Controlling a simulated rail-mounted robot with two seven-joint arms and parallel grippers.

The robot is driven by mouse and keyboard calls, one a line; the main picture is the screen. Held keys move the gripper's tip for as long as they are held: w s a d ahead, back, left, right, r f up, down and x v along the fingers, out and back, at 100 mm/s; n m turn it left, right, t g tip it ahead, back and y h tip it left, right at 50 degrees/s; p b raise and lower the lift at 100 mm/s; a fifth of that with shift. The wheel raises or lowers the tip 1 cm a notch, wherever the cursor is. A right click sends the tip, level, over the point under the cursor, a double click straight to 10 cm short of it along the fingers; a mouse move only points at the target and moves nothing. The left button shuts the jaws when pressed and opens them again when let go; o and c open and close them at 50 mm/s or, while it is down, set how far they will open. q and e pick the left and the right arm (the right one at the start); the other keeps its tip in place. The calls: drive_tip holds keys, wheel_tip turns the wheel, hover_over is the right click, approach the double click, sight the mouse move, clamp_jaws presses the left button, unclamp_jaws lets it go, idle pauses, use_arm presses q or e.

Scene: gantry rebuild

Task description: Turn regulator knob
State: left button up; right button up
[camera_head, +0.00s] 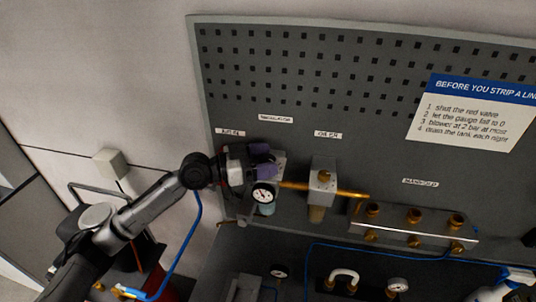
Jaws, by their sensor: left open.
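The regulator (278,160) is a grey body on the grey pegboard, under a small label that seems to read "REGULATOR". A round white gauge (264,194) sits on its front, with a pale bowl below. My left gripper (261,159) is at the regulator's upper left, with its purple fingers open in front of the body. The knob itself is not clearly visible; the gripper covers that area. I cannot tell whether the fingers touch it. My right gripper is out of view.
A brass pipe runs right from the regulator to the oiler (322,186) and on to a manifold (414,225) with brass fittings. A sign (472,112) hangs at upper right. Below are a grey bench with more gauges (397,285) and a blue hose (185,250) at left.

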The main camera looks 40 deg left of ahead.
use_arm(q)
drive_tip(key=shift+w+d, duration=0.3)
drive_tip(key=shift+w, duration=0.05)
drive_tip(key=c, duration=0.9)
drive_tip(key=n+t+y+p, duration=0.1)
drive_tip(key=y+p, duration=0.1)
drive_tip(key=p, duration=0.3)
drive_tip(key=n+t+y+p, duration=0.1)
drive_tip(key=n+y+p, duration=0.1)
drive_tip(key=p, duration=0.4)
drive_tip(key=n+y+p, duration=0.1)
drive_tip(key=y+p, duration=0.1)
drive_tip(key=p, duration=0.3)
drive_tip(key=shift+r+t+p, duration=0.3)
drive_tip(key=shift+t+p, duration=0.05)
drive_tip(key=shift+t, duration=0.05)
drive_tip(key=shift+f+n+y+p, duration=0.25)
drive_tip(key=shift+n+y+p, duration=0.65)
drive_tip(key=shift+y+p, duration=0.45)
